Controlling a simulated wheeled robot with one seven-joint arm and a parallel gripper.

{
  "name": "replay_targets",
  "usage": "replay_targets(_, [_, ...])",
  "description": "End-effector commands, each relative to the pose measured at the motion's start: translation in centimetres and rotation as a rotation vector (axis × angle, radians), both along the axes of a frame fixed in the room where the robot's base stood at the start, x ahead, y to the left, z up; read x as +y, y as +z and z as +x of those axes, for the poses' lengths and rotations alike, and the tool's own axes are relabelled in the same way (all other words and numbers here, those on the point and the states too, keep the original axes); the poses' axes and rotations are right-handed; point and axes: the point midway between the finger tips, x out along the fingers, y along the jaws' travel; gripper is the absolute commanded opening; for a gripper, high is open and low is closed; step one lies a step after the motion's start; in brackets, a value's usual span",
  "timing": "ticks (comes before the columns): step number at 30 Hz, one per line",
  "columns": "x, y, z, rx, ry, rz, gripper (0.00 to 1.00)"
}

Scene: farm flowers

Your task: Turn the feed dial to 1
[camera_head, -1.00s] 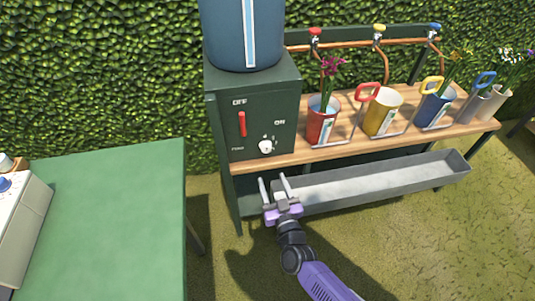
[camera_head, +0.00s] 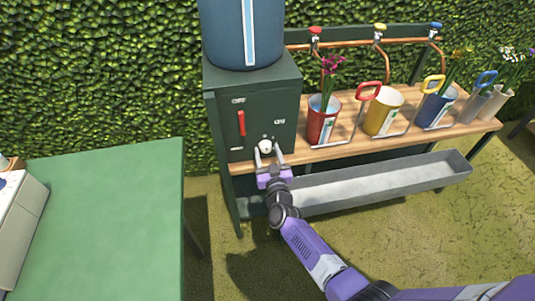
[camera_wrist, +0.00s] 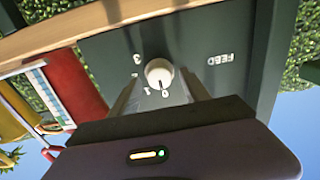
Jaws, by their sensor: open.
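The feed dial (camera_head: 265,146) is a small white knob low on the front of the dark green box (camera_head: 270,100). In the wrist view, which is turned over, the dial (camera_wrist: 159,72) has numbers around it and the word FEED beside it. Its dark pointer mark appears to point at or near 0, with 1 beside that. My gripper (camera_head: 268,153) is open at the dial, with one finger on each side of the knob. I cannot tell whether the fingers touch it.
A red lever (camera_head: 241,123) sits above the dial on the same panel. A wooden shelf (camera_head: 340,147) with colored pots is at the right, and a grey trough (camera_head: 380,180) lies below it. A green table (camera_head: 110,220) stands at the left.

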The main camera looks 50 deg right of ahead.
Motion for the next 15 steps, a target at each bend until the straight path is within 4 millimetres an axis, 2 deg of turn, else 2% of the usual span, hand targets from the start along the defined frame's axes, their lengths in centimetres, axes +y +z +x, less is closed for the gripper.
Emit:
replay_targets(6, [0.01,0.00,0.00,0.000,0.000,0.000,0.52])
replay_targets(14, [0.03,0.00,-0.01,0.000,0.000,0.000,0.01])
replay_targets(15, [0.03,0.00,-0.01,0.000,0.000,0.000,0.00])
